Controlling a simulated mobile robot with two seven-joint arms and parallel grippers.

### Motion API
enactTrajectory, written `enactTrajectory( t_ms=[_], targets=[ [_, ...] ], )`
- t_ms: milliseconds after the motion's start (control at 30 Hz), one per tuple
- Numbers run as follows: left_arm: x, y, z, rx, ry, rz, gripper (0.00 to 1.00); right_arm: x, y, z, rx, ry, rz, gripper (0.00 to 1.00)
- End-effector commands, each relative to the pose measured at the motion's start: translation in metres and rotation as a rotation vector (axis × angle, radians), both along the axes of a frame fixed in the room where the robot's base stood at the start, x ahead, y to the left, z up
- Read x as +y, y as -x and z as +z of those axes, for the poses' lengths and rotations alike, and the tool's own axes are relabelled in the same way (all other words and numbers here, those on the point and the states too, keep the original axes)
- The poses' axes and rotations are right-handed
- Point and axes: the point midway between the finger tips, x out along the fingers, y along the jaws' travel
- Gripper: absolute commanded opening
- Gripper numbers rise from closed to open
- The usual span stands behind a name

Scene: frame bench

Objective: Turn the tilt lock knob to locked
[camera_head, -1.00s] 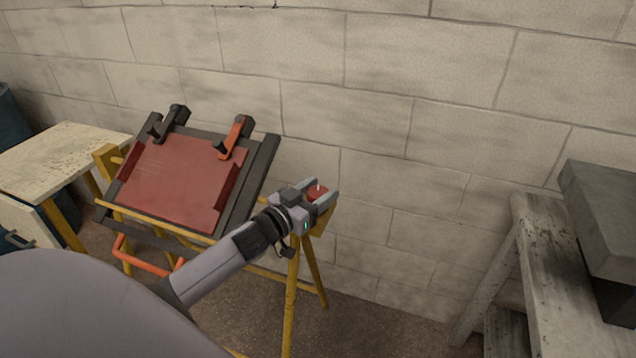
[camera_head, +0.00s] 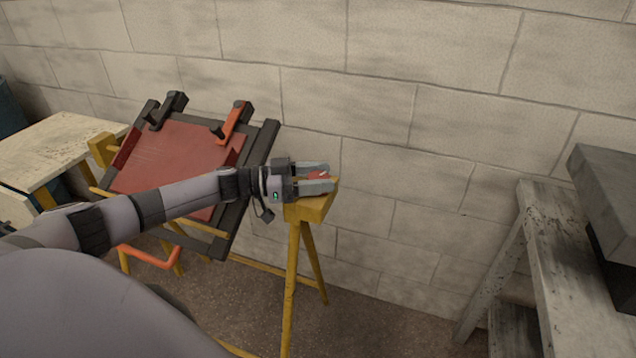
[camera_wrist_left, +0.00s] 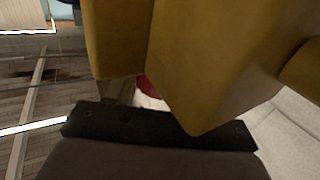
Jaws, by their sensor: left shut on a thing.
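The tilt lock knob (camera_head: 319,176) is a small red knob with a pale mark, at the top of the right yellow trestle (camera_head: 312,208). My left gripper (camera_head: 328,178) comes in from the left and is shut on the knob, one finger on each side. The fingers hide part of it, so I cannot read its setting. In the left wrist view, a yellow block of the trestle (camera_wrist_left: 205,60) fills the middle, with a bit of the red knob (camera_wrist_left: 147,88) showing behind it. My right gripper is not in view.
The dark tilted frame (camera_head: 262,150) holds a red panel (camera_head: 170,160), with a black clamp (camera_head: 168,108) and an orange clamp (camera_head: 234,118) on top. A pale table (camera_head: 50,150) stands left, a grey bench (camera_head: 560,240) right. Floor between trestle and bench is clear.

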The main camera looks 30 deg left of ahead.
Motion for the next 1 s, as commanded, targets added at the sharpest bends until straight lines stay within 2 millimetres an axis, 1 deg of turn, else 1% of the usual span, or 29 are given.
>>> enactTrajectory(
  t_ms=[100, 567, 600, 633, 900, 1000],
  targets=[
    [0.0004, -0.0009, -0.0004, 0.000, 0.000, -0.017, 0.24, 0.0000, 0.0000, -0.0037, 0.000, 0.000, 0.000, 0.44],
    [-0.0006, -0.0007, 0.0005, -0.001, 0.002, -0.027, 0.24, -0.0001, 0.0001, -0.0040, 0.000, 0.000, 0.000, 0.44],
    [-0.0008, -0.0007, 0.0006, -0.001, 0.002, -0.027, 0.67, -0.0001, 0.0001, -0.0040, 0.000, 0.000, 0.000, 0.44],
    [-0.0008, -0.0007, 0.0005, -0.001, 0.002, -0.027, 0.75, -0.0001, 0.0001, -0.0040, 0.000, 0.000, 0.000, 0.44],
    [-0.0008, -0.0003, 0.0005, -0.001, 0.001, -0.028, 0.75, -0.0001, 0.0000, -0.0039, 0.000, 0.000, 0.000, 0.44],
    [-0.0006, -0.0004, 0.0048, -0.001, 0.000, -0.029, 0.75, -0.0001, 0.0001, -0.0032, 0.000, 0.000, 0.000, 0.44]
  ],
)
